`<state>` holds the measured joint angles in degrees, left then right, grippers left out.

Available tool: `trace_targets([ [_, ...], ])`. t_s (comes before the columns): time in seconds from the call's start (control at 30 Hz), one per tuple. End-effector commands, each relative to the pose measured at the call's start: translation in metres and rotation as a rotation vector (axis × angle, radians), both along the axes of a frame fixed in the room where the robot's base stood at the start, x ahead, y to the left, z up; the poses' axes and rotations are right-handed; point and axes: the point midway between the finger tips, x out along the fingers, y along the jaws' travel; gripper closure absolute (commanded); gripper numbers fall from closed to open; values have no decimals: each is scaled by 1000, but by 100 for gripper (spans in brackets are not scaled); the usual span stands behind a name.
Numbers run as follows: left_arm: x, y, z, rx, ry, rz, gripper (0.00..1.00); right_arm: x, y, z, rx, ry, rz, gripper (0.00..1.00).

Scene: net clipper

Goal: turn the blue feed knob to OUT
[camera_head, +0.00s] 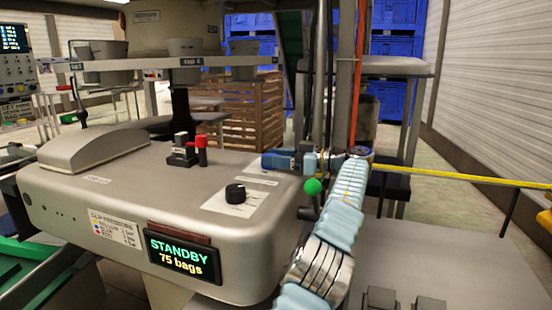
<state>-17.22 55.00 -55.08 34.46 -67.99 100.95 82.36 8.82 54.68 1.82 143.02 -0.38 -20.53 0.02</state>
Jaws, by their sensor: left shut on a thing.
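My left arm rises from the bottom centre, and its wrist bends left over the far right end of the grey clipper machine. My left gripper (298,160) is there, small in the view, shut at a blue piece that I take for the blue feed knob (278,161). The gripper's fingers and the knob blend together, so the knob's pointer and any OUT mark cannot be read. A black knob (235,193) on a pale label plate sits nearer on the machine top, apart from the gripper. My right gripper is not in view.
The machine's display (182,258) reads STANDBY, 75 bags. A red-topped switch (201,150) stands left of the gripper. A green ball handle (312,186) is close below it. A yellow bar (450,175) runs right.

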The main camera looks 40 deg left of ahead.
Motion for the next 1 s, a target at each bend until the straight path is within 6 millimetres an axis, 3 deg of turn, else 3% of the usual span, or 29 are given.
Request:
trace_targets([
  [0.07,0,0,2,3,-1,-3,82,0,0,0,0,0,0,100],
  [0.1,0,0,2,2,-1,-3,50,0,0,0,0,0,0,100],
  [0.27,0,0,1,1,0,-2,26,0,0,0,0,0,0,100],
  [0.63,0,0,3,1,-2,-1,26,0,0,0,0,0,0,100],
  [0.97,0,1,30,4,-4,-3,26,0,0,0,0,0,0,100],
  [1.0,-7,-6,40,2,-7,-4,26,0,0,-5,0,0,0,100],
])
